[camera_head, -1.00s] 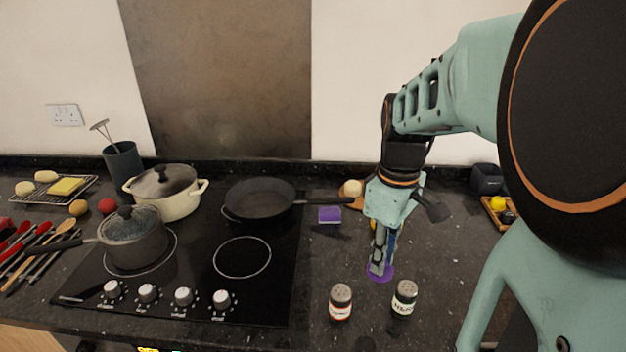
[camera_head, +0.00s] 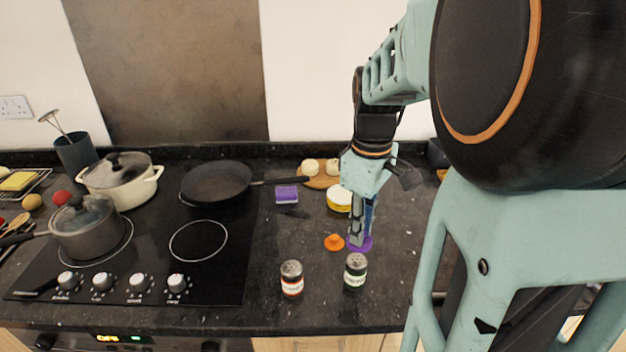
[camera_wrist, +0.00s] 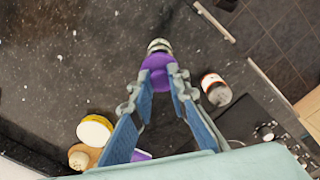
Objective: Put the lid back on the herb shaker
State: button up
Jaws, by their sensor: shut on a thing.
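The shaker with a green label (camera_head: 355,273) stands upright on the dark counter, its grey top showing; its label is too small to read surely. My gripper (camera_head: 359,238) points down just behind it and is shut on a purple lid (camera_head: 361,246). In the wrist view the purple lid (camera_wrist: 158,70) sits at my fingertips (camera_wrist: 160,85), with the shaker's top (camera_wrist: 159,46) just beyond it. I cannot tell how high the lid is above the counter. An orange lid-like piece (camera_head: 334,242) lies left of my gripper.
A red-labelled shaker (camera_head: 291,281) stands to the left. A purple block (camera_head: 287,195), a yellow-and-white tub (camera_head: 339,200) and a board with pale round items (camera_head: 318,180) lie behind. The hob (camera_head: 150,265) with pans is further left. Counter right of my gripper is clear.

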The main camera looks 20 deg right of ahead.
aim_at(357, 260)
jog(key=shift+f+b, duration=1.85)
jog(key=shift+f, duration=0.75)
jog(key=shift+f, duration=0.15)
dwell(0.3)
jog(key=o, duration=0.8)
jog(key=shift+o, duration=0.4)
jog(key=o, duration=0.4)
